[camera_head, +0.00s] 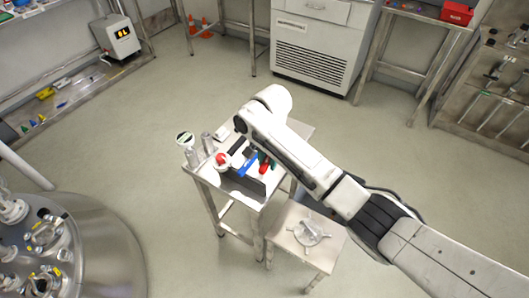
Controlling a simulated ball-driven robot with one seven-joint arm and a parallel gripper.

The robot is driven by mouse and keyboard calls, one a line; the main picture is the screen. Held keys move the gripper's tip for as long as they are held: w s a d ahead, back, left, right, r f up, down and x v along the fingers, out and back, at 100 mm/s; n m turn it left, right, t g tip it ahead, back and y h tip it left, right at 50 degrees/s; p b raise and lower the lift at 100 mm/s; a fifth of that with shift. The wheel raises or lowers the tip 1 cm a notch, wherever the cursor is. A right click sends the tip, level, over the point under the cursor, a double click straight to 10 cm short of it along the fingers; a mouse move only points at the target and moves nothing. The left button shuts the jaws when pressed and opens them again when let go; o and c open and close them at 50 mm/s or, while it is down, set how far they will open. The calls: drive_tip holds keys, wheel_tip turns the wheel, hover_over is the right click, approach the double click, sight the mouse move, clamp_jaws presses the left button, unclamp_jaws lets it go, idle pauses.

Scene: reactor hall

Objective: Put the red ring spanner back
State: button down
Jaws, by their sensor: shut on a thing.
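A small red piece (265,166) shows at the edge of my arm, over the right part of the small steel table (206,177). It may be part of the red ring spanner, but its shape is too small and covered to tell. A blue piece (248,163) and a green piece (262,157) are close beside it, above a dark grey block (243,184). My arm crosses from the lower right and bends above the table. My gripper is hidden behind the arm, so its hold cannot be seen.
A lower stool (290,244) holds a metal fitting (309,233). A steel vessel (110,245) fills the lower left.

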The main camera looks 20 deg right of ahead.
drive_tip(key=shift+w+f+b, duration=0.1)
drive_tip(key=shift+f+b, duration=3.1)
drive_tip(key=shift+f, duration=0.75)
drive_tip(key=c, duration=0.8)
unclamp_jaws()
wheel_tip(320, 180, up, 6)
drive_tip(key=p, duration=0.7)
drive_tip(key=shift+r, duration=0.1)
